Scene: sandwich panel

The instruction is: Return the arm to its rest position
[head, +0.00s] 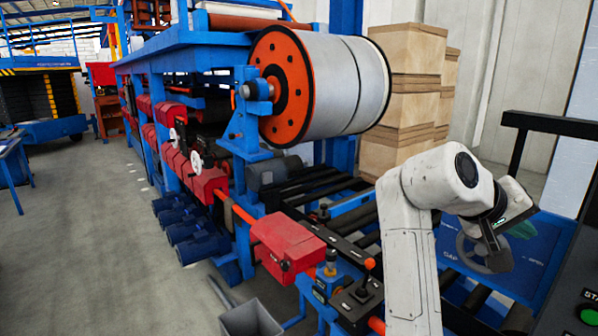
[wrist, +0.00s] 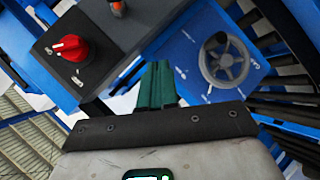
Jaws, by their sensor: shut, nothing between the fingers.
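My white arm rises at the right of the head view and bends over toward the blue panel. My gripper (wrist: 158,70) shows its green fingers closed together in the wrist view, with nothing between them. In the head view the gripper (head: 523,229) is partly hidden behind its dark mount, in front of the blue panel (head: 546,262). A grey handwheel (wrist: 224,60) is on the blue panel, to the right of the fingers in the wrist view and apart from them in that picture. In the head view the handwheel (head: 466,250) is partly covered by the wrist.
A red rotary knob (wrist: 70,48) sits on a dark box in the wrist view. A dark console with a green start button (head: 589,316) stands at the right edge. The blue machine carries a large roll (head: 335,85). Open floor (head: 90,220) lies at the left.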

